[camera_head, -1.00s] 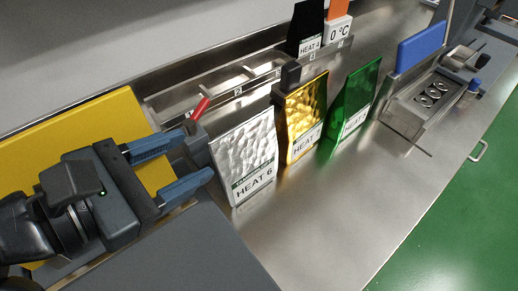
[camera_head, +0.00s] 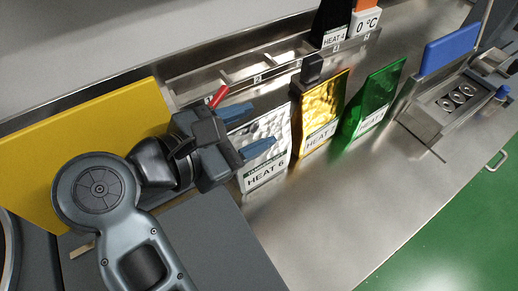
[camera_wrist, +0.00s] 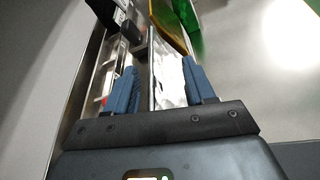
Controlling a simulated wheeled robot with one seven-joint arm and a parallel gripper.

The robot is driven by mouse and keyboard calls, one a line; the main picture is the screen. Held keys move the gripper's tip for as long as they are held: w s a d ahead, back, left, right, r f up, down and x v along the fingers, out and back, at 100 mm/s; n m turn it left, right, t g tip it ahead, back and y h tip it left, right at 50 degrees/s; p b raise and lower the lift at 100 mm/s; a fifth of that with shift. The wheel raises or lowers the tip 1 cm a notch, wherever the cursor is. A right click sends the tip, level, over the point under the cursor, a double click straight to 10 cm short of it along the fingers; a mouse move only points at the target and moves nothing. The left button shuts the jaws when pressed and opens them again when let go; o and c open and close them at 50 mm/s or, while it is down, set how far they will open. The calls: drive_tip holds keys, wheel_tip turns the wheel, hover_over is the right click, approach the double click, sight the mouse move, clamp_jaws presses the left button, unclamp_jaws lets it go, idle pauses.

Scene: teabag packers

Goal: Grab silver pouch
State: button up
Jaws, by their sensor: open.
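The silver pouch (camera_head: 268,140), labelled HEAT 6, stands upright on the steel counter, left of a gold pouch. My gripper (camera_head: 247,130) is open at the pouch's left edge in the head view. Its front blue finger overlaps the pouch's face, and the other finger is behind its upper left corner. In the wrist view the silver pouch (camera_wrist: 167,75) shows edge-on, between the two blue fingers of my gripper (camera_wrist: 163,88). Neither finger clearly touches it, and the left finger looks farther from it than the right.
The gold pouch (camera_head: 322,112) and a green pouch (camera_head: 373,100) stand to the right. Behind is a metal rack (camera_head: 285,62) with a red lever (camera_head: 219,96). A yellow panel (camera_head: 70,150) is at left. The counter in front (camera_head: 330,200) is clear.

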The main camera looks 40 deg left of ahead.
drive_tip(key=shift+c, duration=0.3)
clamp_jaws()
idle(1.1)
